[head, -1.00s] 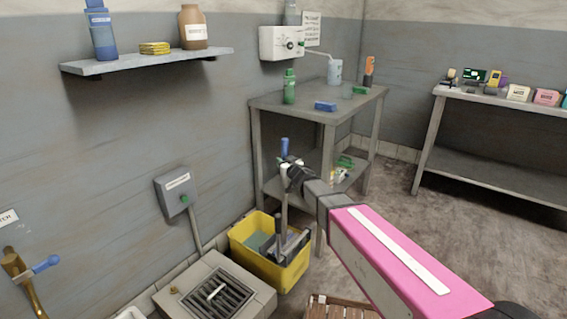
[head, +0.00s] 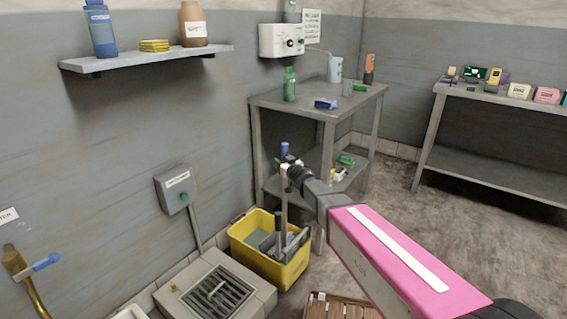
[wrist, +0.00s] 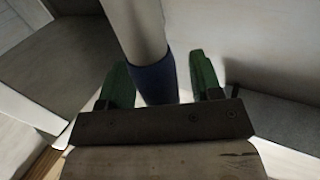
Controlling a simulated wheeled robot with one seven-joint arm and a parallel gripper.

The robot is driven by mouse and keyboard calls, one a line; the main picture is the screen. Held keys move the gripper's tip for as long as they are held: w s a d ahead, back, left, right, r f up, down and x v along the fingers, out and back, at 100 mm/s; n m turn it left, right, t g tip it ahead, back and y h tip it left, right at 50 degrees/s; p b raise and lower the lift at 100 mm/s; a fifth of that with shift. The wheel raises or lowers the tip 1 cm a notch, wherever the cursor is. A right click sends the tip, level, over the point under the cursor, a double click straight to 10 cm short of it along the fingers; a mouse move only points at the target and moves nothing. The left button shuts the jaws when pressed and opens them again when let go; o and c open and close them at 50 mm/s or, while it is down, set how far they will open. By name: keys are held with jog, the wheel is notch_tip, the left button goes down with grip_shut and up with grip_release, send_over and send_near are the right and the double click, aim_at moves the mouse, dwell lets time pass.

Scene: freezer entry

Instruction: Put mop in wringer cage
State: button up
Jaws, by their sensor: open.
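The mop (head: 284,213) stands nearly upright in the yellow bucket (head: 262,262), with a pale handle and a blue top end. Its lower end is among grey parts (head: 284,243) in the bucket, which look like the wringer cage. I cannot tell whether the mop head is inside the cage. My gripper (head: 288,170) is at the upper handle, just below the blue end. In the wrist view, a pale shaft with a dark blue sleeve (wrist: 155,84) lies between my green fingers (wrist: 160,88). The fingers are open, with a visible gap on the right.
A floor drain grate (head: 217,292) in a raised block is left of the bucket. A metal table (head: 300,105) with a lower shelf stands behind it. A wooden slatted piece (head: 338,306) lies in front. Open floor (head: 420,240) is at right.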

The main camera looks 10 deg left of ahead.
jog(key=shift+r, duration=0.1)
jog(key=shift+r, duration=0.55)
jog(key=v, duration=1.2)
jog(key=d+f+m+g+h, duration=0.1)
jog(key=d+f+m+h, duration=0.2)
jog(key=d, duration=0.5)
jog(key=w+d+f+m+g+h, duration=0.1)
jog(key=d+f+h, duration=0.3)
jog(key=d, duration=0.3)
jog(key=d+f+m+g+h, duration=0.1)
jog(key=d+f+m+h, duration=0.2)
jog(key=d, duration=0.5)
jog(key=s+d+f+g, duration=0.3)
jog(key=s+d+g, duration=0.2)
jog(key=s, duration=0.3)
jog(key=s+d+f+m+g+h, duration=0.1)
jog(key=s+d+f+g, duration=0.3)
jog(key=s+d, duration=0.4)
jog(key=shift+g, duration=0.8)
jog(key=shift+s+d+f, duration=0.1)
jog(key=shift+d+f, duration=0.05)
